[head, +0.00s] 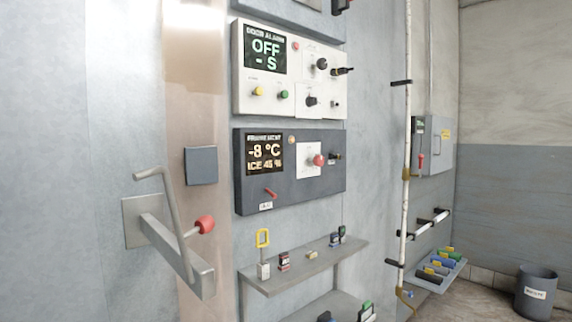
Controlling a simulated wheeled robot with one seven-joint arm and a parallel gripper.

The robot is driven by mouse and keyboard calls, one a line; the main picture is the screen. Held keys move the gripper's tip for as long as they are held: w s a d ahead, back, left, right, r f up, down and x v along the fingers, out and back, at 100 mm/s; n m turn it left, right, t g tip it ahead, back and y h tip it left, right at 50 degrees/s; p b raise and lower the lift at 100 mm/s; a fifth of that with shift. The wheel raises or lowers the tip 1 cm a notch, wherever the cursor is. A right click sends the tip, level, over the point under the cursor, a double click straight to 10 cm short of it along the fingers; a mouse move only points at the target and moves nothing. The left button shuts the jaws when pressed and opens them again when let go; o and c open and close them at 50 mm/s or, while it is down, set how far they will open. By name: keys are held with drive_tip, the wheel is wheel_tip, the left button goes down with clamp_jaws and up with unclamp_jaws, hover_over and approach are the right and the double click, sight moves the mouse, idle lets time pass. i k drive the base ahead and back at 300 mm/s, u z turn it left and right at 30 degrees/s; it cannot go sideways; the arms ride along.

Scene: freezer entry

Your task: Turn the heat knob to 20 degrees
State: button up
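The dark grey frame heat panel (290,187) is on the wall in the middle of the head view. Its display (264,153) reads -8 °C and, below that, ICE 45 %. A red knob (319,160) sits on a white plate right of the display, with a small black part (335,156) beside it. A small red lever (271,193) is low on the panel, above a white label. No gripper shows in the view, and nothing touches the panel.
Above is a white door alarm panel (290,104) reading OFF. A metal door handle (170,240) with a red knob juts out at left. A shelf (297,272) with small items projects below. A vertical pipe (407,130) and a waste bin (537,292) are at right.

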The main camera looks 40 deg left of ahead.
sight(318, 160)
drive_tip(key=u, duration=0.55)
drive_tip(key=i, duration=0.85)
drive_tip(key=u, duration=0.85)
drive_tip(key=i, duration=0.35)
drive_tip(key=u, duration=0.15)
